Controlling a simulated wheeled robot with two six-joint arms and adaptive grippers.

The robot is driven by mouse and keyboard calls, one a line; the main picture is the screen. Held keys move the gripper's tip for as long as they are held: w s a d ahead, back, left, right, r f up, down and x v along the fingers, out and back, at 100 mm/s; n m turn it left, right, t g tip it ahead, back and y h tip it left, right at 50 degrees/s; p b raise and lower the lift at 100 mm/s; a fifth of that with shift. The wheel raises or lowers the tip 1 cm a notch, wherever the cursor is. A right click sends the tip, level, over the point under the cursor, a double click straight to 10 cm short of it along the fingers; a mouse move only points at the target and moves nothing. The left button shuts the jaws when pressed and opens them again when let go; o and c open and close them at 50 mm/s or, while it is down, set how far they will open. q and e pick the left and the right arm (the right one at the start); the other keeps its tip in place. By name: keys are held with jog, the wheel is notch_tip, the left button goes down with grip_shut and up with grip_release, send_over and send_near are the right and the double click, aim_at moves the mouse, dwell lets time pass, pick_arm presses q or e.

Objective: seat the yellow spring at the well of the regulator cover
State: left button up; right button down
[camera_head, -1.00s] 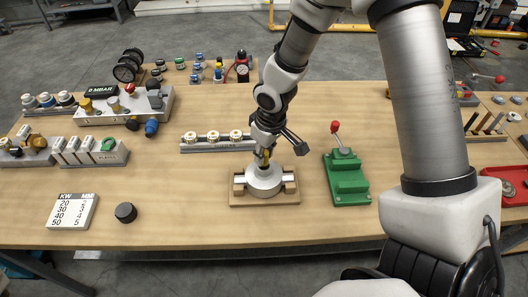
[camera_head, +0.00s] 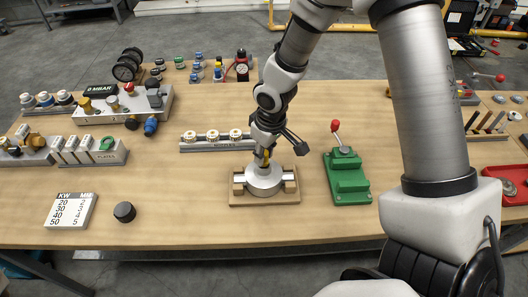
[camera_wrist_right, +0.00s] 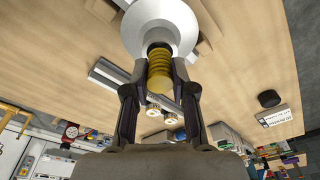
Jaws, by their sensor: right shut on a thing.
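My right gripper (camera_head: 264,158) points down over the regulator cover (camera_head: 264,179), a round silver-white piece on a wooden block with side clamps. In the right wrist view the gripper (camera_wrist_right: 160,75) is shut on the yellow spring (camera_wrist_right: 160,72). The spring's far end is at the dark well in the middle of the cover (camera_wrist_right: 158,20). The fingers hide part of the spring, and I cannot tell how deep it sits. In the head view only a little of the spring (camera_head: 265,160) shows between the fingers. My left gripper is not in view.
A green fixture (camera_head: 348,178) with a red-knobbed lever stands right of the cover. A grey rail (camera_head: 217,143) with several white-and-brass pieces lies behind left. A black knob (camera_head: 125,212) and a number plate (camera_head: 71,210) lie at front left. The table front is mostly clear.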

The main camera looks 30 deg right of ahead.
jog(key=shift+f+b, duration=0.95)
jog(key=shift+f, duration=0.1)
jog(key=c, duration=0.9)
grip_release()
jog(key=shift+r, duration=0.1)
jog(key=r, duration=0.4)
jog(key=s+r, duration=0.1)
jog(key=r, duration=0.7)
jog(key=shift+s+d, duration=0.2)
jog(key=shift+d, duration=0.05)
jog(key=shift+f, duration=0.1)
jog(key=shift+c, duration=0.2)
